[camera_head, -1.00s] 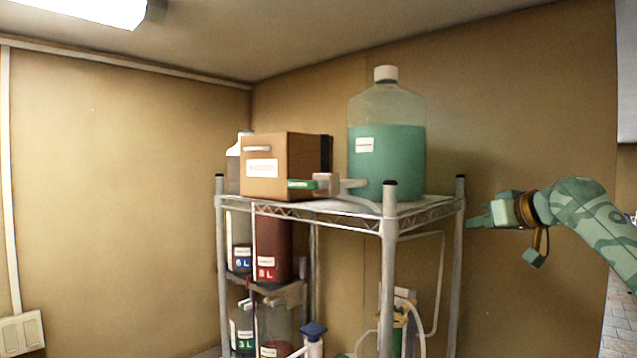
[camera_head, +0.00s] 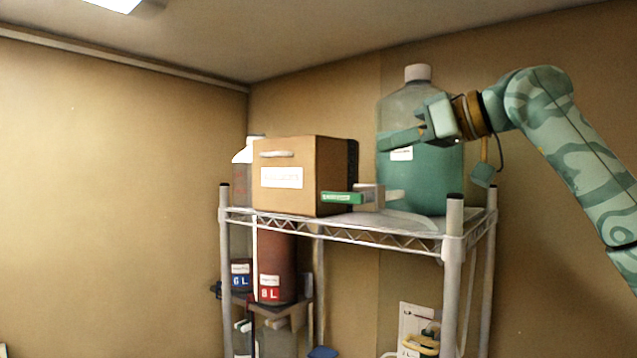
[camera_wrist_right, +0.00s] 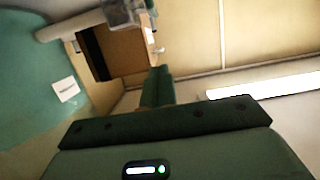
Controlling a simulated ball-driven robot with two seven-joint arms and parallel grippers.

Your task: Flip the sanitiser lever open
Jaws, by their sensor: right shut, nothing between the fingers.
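The sanitiser jug (camera_head: 436,185), clear with green-blue liquid and a white cap, stands on the rack's top shelf. A grey tap block (camera_head: 369,194) sits low at its front left. A green lever (camera_head: 341,198) with a small label points left from the block, in front of the cardboard box. My right gripper (camera_head: 384,143) is shut and empty, in front of the jug, above the lever and apart from it. In the right wrist view its fingers (camera_wrist_right: 158,73) are together; the jug (camera_wrist_right: 30,85) is at left and the tap block (camera_wrist_right: 123,12) at the top edge. My left gripper is out of view.
A cardboard box (camera_head: 285,197) stands left of the tap on the wire rack (camera_head: 380,236). A white-topped bottle (camera_head: 243,172) is behind it. The lower shelf holds labelled containers, one dark red (camera_head: 277,262). The air above the box is clear.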

